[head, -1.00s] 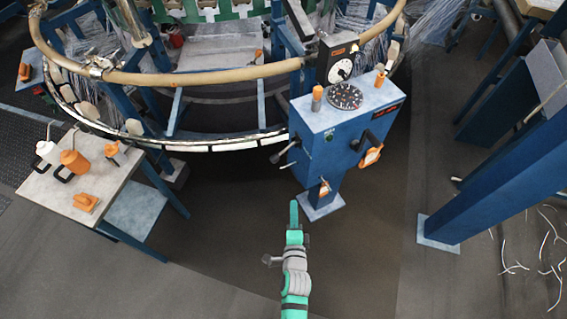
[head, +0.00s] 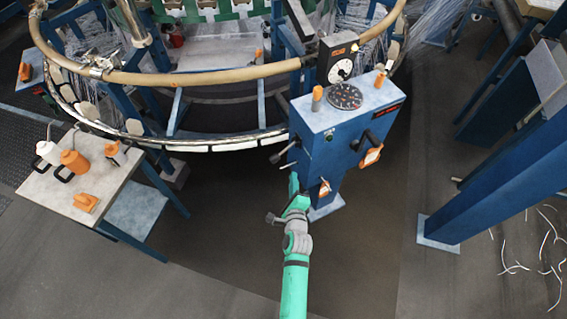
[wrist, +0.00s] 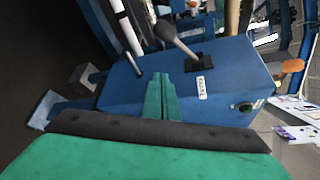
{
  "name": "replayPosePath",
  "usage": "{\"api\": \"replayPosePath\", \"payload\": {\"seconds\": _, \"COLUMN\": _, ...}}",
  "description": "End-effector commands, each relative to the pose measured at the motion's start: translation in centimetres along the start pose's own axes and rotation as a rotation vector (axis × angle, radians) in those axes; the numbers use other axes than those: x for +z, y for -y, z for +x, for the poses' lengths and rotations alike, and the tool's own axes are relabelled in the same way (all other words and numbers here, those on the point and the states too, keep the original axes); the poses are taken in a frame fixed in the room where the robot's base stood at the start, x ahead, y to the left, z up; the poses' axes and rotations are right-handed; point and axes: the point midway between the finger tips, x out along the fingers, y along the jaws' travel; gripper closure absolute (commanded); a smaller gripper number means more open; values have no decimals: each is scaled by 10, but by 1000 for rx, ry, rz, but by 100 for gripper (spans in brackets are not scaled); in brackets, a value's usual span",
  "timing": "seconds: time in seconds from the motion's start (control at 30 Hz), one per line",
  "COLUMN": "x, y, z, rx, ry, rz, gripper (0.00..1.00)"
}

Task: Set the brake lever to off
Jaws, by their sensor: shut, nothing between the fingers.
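The brake lever (head: 284,152) sticks out from the left side of the blue control box (head: 318,150). In the wrist view the lever (wrist: 178,40) has a grey rounded knob and a thin shaft rising from a dark slot plate. A small white label (wrist: 203,88), which seems to read BRAKE, is beside the slot. My green gripper (head: 293,182) is below the lever, close to the box's left side. In the wrist view its fingers (wrist: 161,82) are together and empty, pointing at the box face, apart from the lever knob.
The loom's round rim (head: 230,143) is behind and left. A small table (head: 60,190) with orange and white items is at left. A blue post (head: 500,175) stands at right. The floor between is clear.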

Motion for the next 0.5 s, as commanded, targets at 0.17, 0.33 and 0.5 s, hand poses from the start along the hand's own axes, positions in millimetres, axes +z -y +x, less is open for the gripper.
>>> {"api": "replayPosePath", "payload": {"seconds": 0.17, "x": 2, "y": 1, "z": 30, "rx": -1, "ry": 3, "rz": 0, "gripper": 100}}
{"api": "replayPosePath", "payload": {"seconds": 0.33, "x": 2, "y": 1, "z": 60, "rx": -1, "ry": 2, "rz": 0, "gripper": 100}}
{"api": "replayPosePath", "payload": {"seconds": 0.5, "x": 2, "y": 1, "z": 88, "rx": -1, "ry": 2, "rz": 1, "gripper": 100}}
